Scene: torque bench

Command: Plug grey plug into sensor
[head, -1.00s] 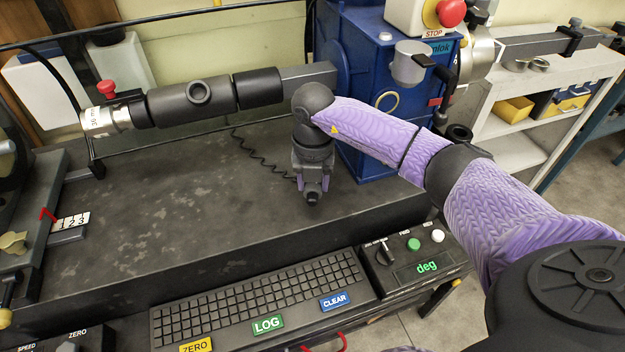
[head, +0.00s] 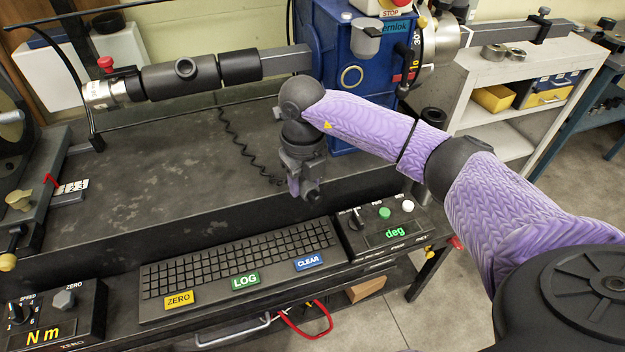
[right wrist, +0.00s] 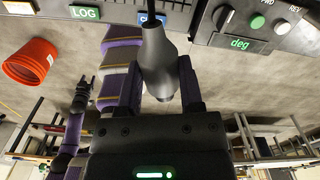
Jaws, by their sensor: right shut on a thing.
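My right gripper (head: 310,192) hangs over the front part of the bench, above the console. In the right wrist view it is shut on the grey plug (right wrist: 164,58), whose dark cable runs up out of the picture. The plug is hard to make out in the head view. The likely sensor is a dark cylinder (head: 185,77) on the horizontal bar at the back left, with a round port facing me and a metal ring at its left end. The plug is well apart from it. My left gripper (right wrist: 83,86) shows small in the right wrist view; its jaws are unclear.
A keyboard (head: 240,262) and a deg box (head: 385,229) line the front shelf. A blue machine (head: 335,60) stands behind my right arm. A coiled cord (head: 240,145) lies at the back. The middle bench top (head: 160,170) is clear. An orange bucket (right wrist: 28,61) stands below.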

